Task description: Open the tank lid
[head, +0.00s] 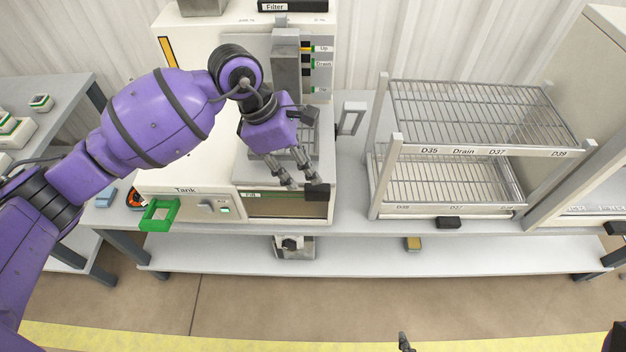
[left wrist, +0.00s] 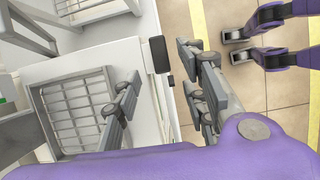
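The tank (head: 180,206) is a white box at the left of the bench, with a label on its front. Its pale lid (head: 250,176) looks shut, partly hidden behind my left gripper. A black handle (head: 317,192) is at the lid's front right edge; it also shows in the left wrist view (left wrist: 160,53). My left gripper (head: 296,182) is over the lid's front, fingers pointing down toward the handle. In the left wrist view its fingers (left wrist: 165,92) are wide apart, with nothing held. My right gripper (left wrist: 237,46) shows partly at upper right, low over the floor.
A wire basket (left wrist: 75,115) is beside the left fingers. A two-level wire rack (head: 475,112) stands right of the tank. A green frame (head: 159,215) sticks out at the tank's front left. A control column (head: 286,62) rises behind. The floor in front is clear.

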